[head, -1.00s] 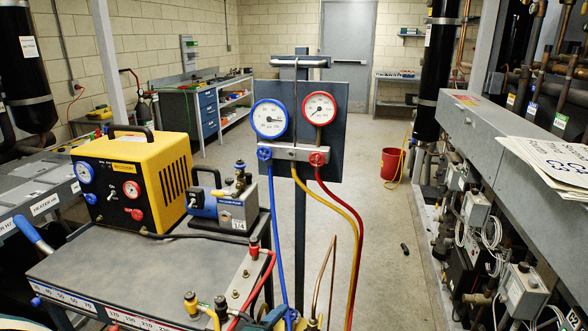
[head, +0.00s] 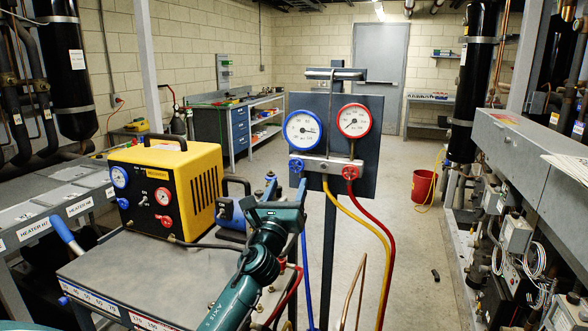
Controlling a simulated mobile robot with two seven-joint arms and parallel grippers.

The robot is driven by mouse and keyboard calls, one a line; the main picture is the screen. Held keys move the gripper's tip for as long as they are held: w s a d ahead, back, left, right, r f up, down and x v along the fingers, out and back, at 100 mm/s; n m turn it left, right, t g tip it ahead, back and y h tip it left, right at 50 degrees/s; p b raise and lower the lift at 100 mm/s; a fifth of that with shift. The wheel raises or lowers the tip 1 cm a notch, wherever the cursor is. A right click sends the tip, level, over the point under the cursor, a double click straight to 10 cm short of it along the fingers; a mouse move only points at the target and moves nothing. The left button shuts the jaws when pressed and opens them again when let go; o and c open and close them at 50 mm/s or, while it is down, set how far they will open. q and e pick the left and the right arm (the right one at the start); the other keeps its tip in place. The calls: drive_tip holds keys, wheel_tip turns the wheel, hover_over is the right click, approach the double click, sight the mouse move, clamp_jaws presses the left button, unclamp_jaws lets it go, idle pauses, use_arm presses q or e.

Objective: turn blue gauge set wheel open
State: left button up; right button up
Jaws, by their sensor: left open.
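The gauge set hangs on a dark panel (head: 366,190) on a post. Its blue-rimmed gauge (head: 303,133) is at left and its red-rimmed gauge (head: 354,120) at right, above a metal manifold bar (head: 325,166). The small blue wheel (head: 296,165) sits at the left end of the bar, with a blue hose running down from it. My left gripper (head: 286,186) is open and empty, just below and left of the blue wheel in the picture. It looks apart from the wheel. It hides part of the blue hose. My right gripper is out of view.
A red wheel (head: 350,172) is at the bar's right end, with yellow (head: 361,221) and red hoses hanging below. A yellow recovery machine (head: 178,183) and a blue pump (head: 231,214) stand on the cart (head: 140,275) at left. Grey rack housing (head: 520,160) lines the right side.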

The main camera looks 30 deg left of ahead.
sight(296, 166)
use_arm(q)
drive_tip(key=x, duration=0.6)
drive_tip(key=shift+w, duration=0.25)
drive_tip(key=c, duration=1)
